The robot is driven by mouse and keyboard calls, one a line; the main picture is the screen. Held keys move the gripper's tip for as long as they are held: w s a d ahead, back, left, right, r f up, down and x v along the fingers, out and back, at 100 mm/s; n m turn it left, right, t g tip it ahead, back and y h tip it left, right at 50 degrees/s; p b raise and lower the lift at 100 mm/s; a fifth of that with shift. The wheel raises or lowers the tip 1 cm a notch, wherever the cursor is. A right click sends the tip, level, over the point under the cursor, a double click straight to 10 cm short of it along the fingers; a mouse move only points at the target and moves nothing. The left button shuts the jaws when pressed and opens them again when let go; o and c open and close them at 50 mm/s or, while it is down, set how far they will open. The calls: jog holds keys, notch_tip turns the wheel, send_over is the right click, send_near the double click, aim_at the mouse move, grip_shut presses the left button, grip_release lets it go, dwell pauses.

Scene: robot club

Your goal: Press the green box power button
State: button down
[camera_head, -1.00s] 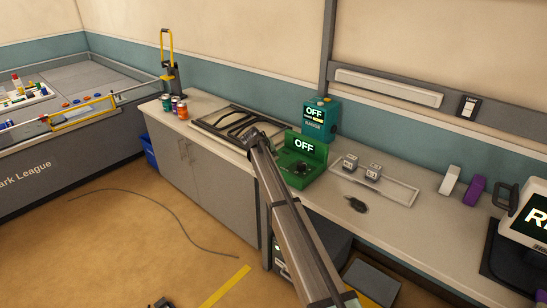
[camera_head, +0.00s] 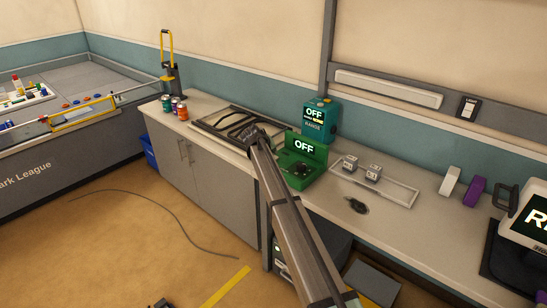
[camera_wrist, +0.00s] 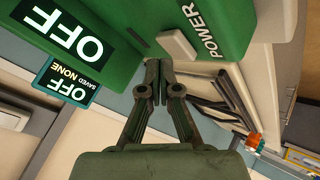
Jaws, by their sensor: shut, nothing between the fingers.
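The green box (camera_head: 318,153) stands on the counter, its display reading OFF, with a dark dial on its base in the head view. In the wrist view the box (camera_wrist: 120,18) fills the top, with its OFF display (camera_wrist: 68,38). A pale rectangular button (camera_wrist: 178,45) sits beside the word POWER. My gripper (camera_wrist: 160,65) is shut and empty, its fingertips just below the button in the picture; I cannot tell whether they touch it. In the head view my gripper (camera_head: 250,132) is at the left of the green box, and the arm hides part of the box's left side.
A teal box (camera_head: 320,120), also reading OFF, stands behind the green one. A hob-like frame (camera_head: 222,122) lies to the left, with several cans (camera_head: 174,107) beyond. A tray (camera_head: 398,190) with two small blocks lies to the right. A dark item (camera_head: 356,206) lies in front.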

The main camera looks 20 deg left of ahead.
jog(key=shift+r+p, duration=0.55)
jog(key=shift+r, duration=2.15)
